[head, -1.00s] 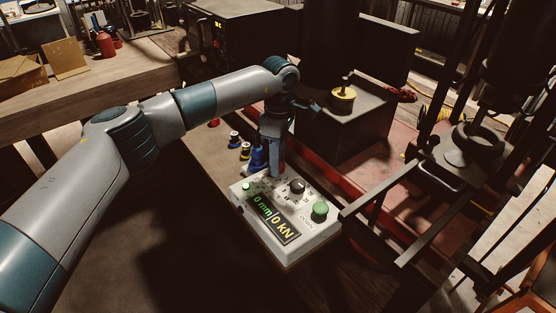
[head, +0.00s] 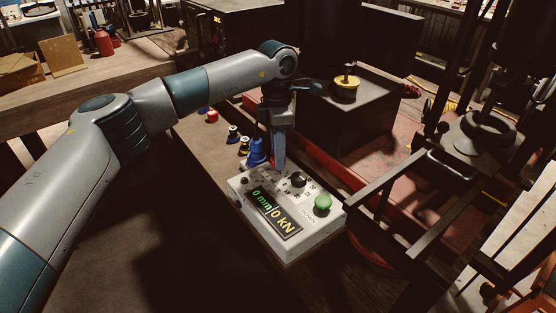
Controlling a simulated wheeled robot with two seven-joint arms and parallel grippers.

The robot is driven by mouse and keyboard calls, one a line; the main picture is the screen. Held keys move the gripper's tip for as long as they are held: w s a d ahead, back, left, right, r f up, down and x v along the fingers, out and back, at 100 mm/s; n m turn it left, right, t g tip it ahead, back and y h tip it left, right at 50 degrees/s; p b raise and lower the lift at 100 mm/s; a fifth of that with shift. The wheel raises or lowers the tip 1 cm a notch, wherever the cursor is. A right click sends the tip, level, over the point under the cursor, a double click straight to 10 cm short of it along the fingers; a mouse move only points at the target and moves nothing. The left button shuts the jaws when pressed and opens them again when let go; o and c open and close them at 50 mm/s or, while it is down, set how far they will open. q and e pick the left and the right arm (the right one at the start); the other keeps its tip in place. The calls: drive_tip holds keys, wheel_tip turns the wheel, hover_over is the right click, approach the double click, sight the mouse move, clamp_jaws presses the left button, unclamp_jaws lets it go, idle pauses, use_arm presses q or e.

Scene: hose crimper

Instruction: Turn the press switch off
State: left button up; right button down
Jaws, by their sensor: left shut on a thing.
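The white press control box (head: 325,233) sits on the bench in the middle of the head view. Its face has a lit display (head: 273,212) reading 0 mm and 0 kN, a black knob (head: 298,180), a green button (head: 322,203) and a small dark indicator (head: 244,181). My left gripper (head: 278,165) points down at the box's far edge. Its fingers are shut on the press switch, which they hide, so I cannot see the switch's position. My right gripper is out of view.
Several fittings stand beyond the box, among them a blue one (head: 257,153) close left of my gripper. A dark block with a yellow-topped part (head: 345,88) stands behind. A black metal frame (head: 400,211) stands close on the right.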

use_arm(q)
drive_tip(key=shift+f+n+b, duration=0.1)
drive_tip(key=shift+n+b, duration=0.2)
drive_tip(key=shift+n, duration=0.2)
drive_tip(key=n+b, duration=0.4)
drive_tip(key=n, duration=0.3)
drive_tip(key=shift+b, duration=0.4)
drive_tip(key=n+b, duration=0.2)
drive_tip(key=n, duration=0.1)
drive_tip(key=shift+a+n+h, duration=0.1)
drive_tip(key=shift+n+h, duration=0.2)
drive_tip(key=shift+r+n, duration=0.2)
drive_tip(key=shift+n, duration=0.3)
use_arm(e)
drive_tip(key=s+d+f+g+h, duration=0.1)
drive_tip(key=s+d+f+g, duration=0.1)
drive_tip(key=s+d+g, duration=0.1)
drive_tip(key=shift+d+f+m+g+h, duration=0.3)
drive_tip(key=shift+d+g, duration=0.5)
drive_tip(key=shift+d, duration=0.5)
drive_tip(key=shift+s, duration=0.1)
use_arm(q)
drive_tip(key=o, duration=1)
drive_tip(key=shift+o, duration=0.2)
